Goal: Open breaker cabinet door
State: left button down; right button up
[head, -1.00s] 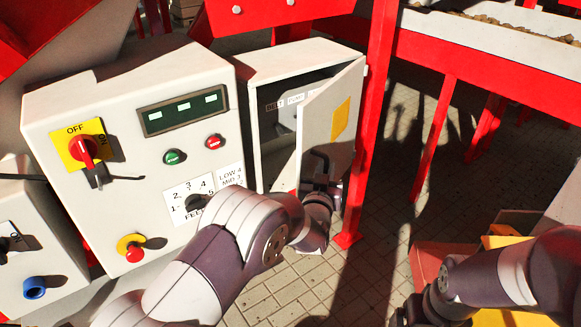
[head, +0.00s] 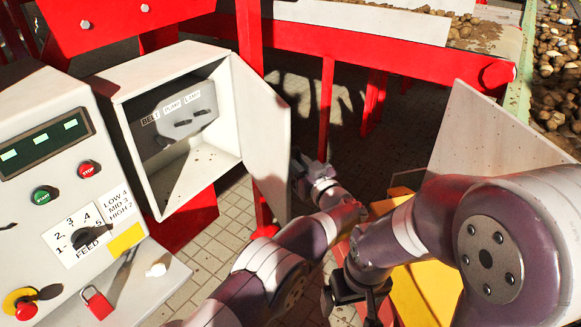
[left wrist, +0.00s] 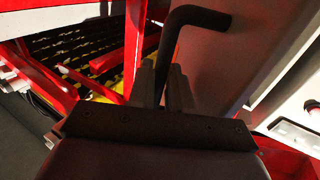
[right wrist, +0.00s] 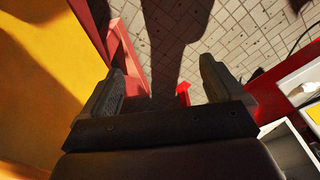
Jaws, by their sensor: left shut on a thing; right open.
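The breaker cabinet (head: 120,83) is a white box left of centre in the head view. Its door (head: 262,140) stands wide open, hinged on the right side. Inside is a grey panel (head: 165,100) with BELT, PUMP and LAMP labels and dark switches. My left gripper (head: 308,172) is at the door's outer side. In the left wrist view my left gripper (left wrist: 163,78) is shut on the black bent door handle (left wrist: 196,18). My right gripper (right wrist: 162,85) is open and empty, over the paved floor, away from the door.
The control box (head: 40,185) with buttons and a FEED dial stands left of the cabinet. A red padlock (head: 98,302) is below it. A red post (head: 250,50) stands behind the door. A yellow bin (head: 415,285) is near my right arm.

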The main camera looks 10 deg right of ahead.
pick_arm(q)
jog(key=shift+w+d+r, duration=0.15)
jog(key=shift+w+r, duration=0.05)
jog(key=shift+r, duration=0.05)
jog(key=c, duration=1.2)
grip_release()
jog(key=shift+w, duration=0.1)
jog(key=shift+w+a+f, duration=0.1)
jog(key=shift+a+f, duration=0.05)
jog(key=shift+a, duration=0.05)
jog(key=shift+d, duration=0.15)
